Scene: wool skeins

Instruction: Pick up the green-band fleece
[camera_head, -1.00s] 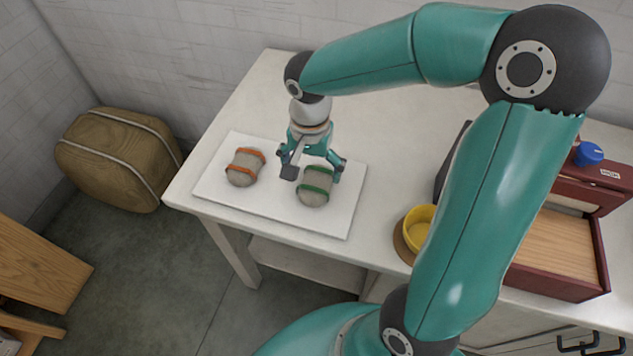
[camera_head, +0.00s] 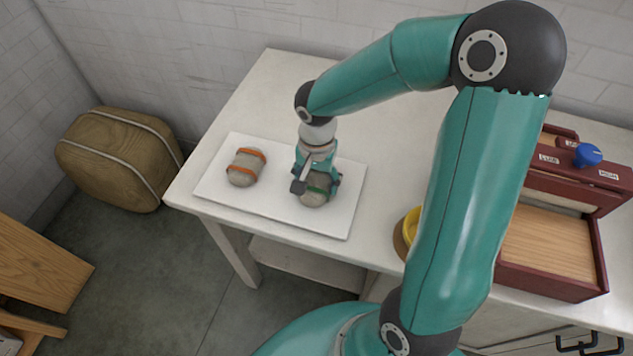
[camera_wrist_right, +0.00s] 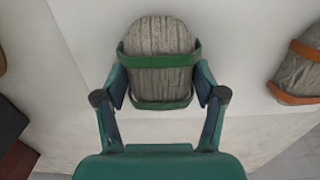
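The green-band fleece (camera_head: 313,198) is a grey wool skein with two green bands, on the white board (camera_head: 225,198). My right gripper (camera_head: 316,183) is over it with a finger on each side and hides part of it. In the right wrist view, the fleece (camera_wrist_right: 158,75) sits between the two fingers (camera_wrist_right: 160,88), whose pads press against its sides near the lower green band. No gap shows between pads and fleece. A similar skein with orange bands (camera_head: 245,168) lies to the left on the board; it shows at the right edge in the wrist view (camera_wrist_right: 300,70). My left gripper is not in view.
A dark red wooden box (camera_head: 600,250) with a blue knob (camera_head: 588,155) stands at the right. The white table (camera_head: 262,95) is clear behind the board. A brown bag-like object (camera_head: 120,160) is on the floor.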

